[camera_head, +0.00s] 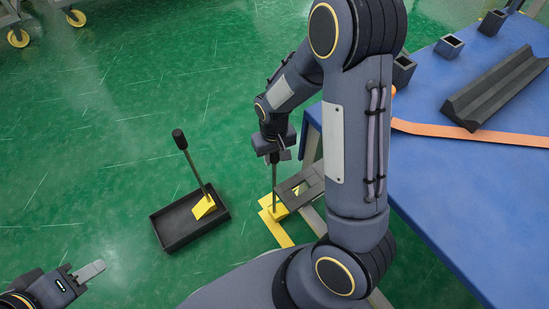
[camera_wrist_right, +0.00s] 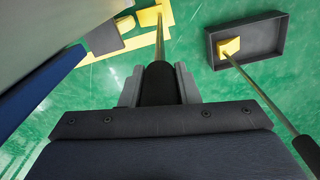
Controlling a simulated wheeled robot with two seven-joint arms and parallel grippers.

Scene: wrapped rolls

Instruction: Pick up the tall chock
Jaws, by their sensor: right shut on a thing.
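Two chocks show, each a yellow wedge on a long thin rod with a black grip. One chock (camera_head: 277,208) is at the yellow floor marking; its wedge also shows in the right wrist view (camera_wrist_right: 150,16). My right gripper (camera_head: 277,157) is shut on its black grip (camera_wrist_right: 159,85), with a grey finger on each side. I cannot tell whether the wedge touches the floor. The other chock (camera_head: 205,206) stands in a black tray (camera_head: 165,238), its rod leaning; it also shows in the right wrist view (camera_wrist_right: 230,47). My left gripper (camera_head: 88,272) is at the lower left, apart from both.
A blue table (camera_head: 450,190) on the right carries a black V-shaped block (camera_head: 495,90), several small dark square holders (camera_head: 449,46) and an orange strap (camera_head: 470,134). A dark plate (camera_head: 300,187) is beside the held chock.

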